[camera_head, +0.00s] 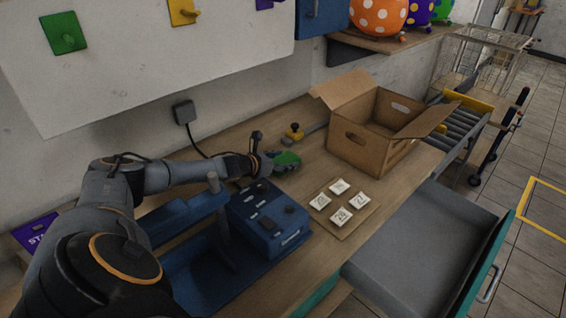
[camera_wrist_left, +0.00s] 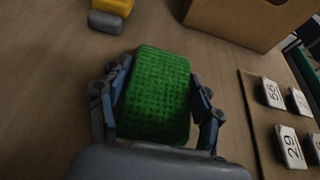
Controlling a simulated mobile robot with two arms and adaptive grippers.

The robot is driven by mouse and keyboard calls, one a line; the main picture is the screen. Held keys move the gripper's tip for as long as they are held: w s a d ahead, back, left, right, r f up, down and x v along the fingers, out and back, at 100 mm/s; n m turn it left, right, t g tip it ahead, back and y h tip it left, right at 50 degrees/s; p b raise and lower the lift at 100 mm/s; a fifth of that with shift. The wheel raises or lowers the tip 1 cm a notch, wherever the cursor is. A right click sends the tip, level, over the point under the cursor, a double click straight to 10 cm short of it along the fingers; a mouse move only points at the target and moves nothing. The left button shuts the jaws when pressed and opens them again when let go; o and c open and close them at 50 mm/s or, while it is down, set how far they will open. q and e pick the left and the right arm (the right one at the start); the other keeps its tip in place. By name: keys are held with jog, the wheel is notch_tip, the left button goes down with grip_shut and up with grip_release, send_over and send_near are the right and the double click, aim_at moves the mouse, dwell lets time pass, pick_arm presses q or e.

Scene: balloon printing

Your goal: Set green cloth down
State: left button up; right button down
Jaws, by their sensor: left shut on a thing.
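The green cloth (camera_wrist_left: 156,95) is a thick, textured block between the fingers of my left gripper (camera_wrist_left: 160,105) in the left wrist view. The gripper is shut on it, with a finger against each side. In the head view the left gripper (camera_head: 268,165) is over the table, behind the blue machine, and the green cloth (camera_head: 287,159) shows at its tip. I cannot tell whether the cloth touches the table. My right gripper is not in view.
An open cardboard box (camera_head: 371,140) stands right of the gripper. A wooden board (camera_head: 345,218) with several numbered tiles lies in front. A blue machine (camera_head: 268,222) stands nearby. A yellow-topped object (camera_head: 294,132) is behind the gripper. A grey drawer (camera_head: 420,245) is open at the right.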

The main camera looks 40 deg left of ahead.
pick_arm(q)
jog(key=shift+f, duration=0.5)
jog(key=shift+f, duration=0.1)
jog(key=o, duration=0.8)
jog(key=shift+r, duration=0.3)
jog(key=shift+s+a+f, duration=0.1)
jog(key=shift+s, duration=0.5)
jog(key=shift+b+v, duration=0.3)
jog(key=shift+v, duration=2.05)
jog(key=shift+s+r, duration=0.5)
jog(key=shift+s, duration=0.15)
